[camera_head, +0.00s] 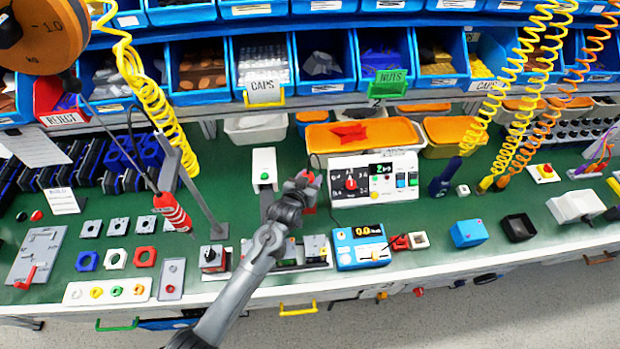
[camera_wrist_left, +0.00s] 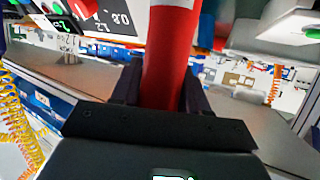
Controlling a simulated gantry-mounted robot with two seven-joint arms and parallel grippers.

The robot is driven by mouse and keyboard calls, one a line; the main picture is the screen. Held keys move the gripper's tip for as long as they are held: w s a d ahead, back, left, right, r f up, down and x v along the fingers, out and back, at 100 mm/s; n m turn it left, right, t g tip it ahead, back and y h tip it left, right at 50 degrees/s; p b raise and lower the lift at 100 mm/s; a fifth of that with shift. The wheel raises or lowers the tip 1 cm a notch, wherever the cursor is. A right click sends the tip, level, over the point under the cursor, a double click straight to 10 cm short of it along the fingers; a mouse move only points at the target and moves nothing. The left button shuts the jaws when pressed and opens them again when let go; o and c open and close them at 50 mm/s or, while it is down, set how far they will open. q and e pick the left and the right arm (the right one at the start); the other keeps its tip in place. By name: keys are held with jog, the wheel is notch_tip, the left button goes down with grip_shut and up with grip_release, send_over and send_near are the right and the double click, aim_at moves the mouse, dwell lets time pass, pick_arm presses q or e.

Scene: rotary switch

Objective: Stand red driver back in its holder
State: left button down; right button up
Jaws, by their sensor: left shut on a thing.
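My left gripper (camera_head: 306,182) is shut on a red driver (camera_head: 309,196), above the bench just left of the white control box. Most of the driver is hidden by the gripper in the head view. In the left wrist view it is a thick red cylinder (camera_wrist_left: 170,55) between my dark fingers (camera_wrist_left: 160,98), with a pale band near the top edge. Its lower end is hidden there. I cannot clearly tell which fitting is its holder. My right gripper is not in view.
The white control box (camera_head: 375,183) with a red knob stands close right of my gripper. A blue meter (camera_head: 360,247) lies nearer the front. Another red tool (camera_head: 173,212) hangs at left beside a grey post (camera_head: 201,195). Blue bins (camera_head: 325,62) line the back.

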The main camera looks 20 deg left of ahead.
pick_arm(q)
jog(key=shift+f, duration=0.2)
dwell(0.5)
jog(key=shift+c, duration=2.4)
grip_release()
jog(key=shift+f, duration=0.15)
jog(key=shift+s, duration=0.1)
jog(key=p+v, duration=0.1)
jog(key=v, duration=0.9)
jog(key=shift+s+r, duration=0.25)
